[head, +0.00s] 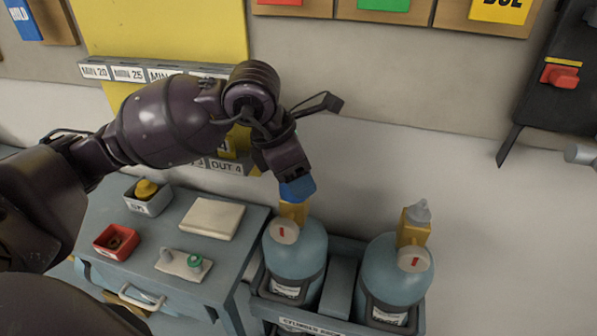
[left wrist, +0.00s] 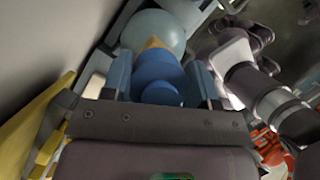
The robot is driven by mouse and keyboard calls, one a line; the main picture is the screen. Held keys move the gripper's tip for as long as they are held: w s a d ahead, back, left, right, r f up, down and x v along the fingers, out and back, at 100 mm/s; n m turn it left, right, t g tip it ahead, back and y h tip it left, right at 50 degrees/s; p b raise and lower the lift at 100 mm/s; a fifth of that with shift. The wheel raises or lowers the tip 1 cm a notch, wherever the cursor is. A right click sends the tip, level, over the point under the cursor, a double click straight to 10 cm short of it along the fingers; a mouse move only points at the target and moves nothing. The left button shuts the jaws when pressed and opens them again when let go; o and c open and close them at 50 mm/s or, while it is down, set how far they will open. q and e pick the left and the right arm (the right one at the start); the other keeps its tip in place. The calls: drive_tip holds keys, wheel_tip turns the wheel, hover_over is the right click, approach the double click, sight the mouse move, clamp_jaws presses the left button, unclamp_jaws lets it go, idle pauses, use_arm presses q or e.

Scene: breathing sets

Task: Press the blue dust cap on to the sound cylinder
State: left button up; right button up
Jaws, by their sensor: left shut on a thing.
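The blue dust cap (head: 297,190) is in my left gripper (head: 294,180), which is shut on it. In the left wrist view the cap (left wrist: 158,72) sits between the two fingers. It is directly over the yellow valve (head: 293,212) of the left cylinder (head: 297,258) and looks to meet it; I cannot tell how far it is seated. The right cylinder (head: 392,272) has a yellow valve (head: 412,232) with a grey translucent piece on top. Both cylinders stand upright and show a round white disc with a red mark. My right gripper is not seen.
The cylinders stand in a grey-blue rack (head: 340,285). The wall is close behind.

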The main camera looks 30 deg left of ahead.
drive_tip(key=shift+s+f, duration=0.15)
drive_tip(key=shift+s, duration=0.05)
use_arm(q)
drive_tip(key=o, duration=1)
drive_tip(key=shift+c, duration=0.2)
drive_tip(key=shift+r, duration=0.2)
drive_tip(key=p+v, duration=0.1)
drive_tip(key=v, duration=0.4)
drive_tip(key=shift+a+r, duration=0.1)
drive_tip(key=shift+r, duration=0.1)
drive_tip(key=v, duration=0.5)
drive_tip(key=shift+s, duration=0.1)
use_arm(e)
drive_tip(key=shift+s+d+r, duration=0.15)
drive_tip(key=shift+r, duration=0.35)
use_arm(q)
drive_tip(key=shift+s+f, duration=0.1)
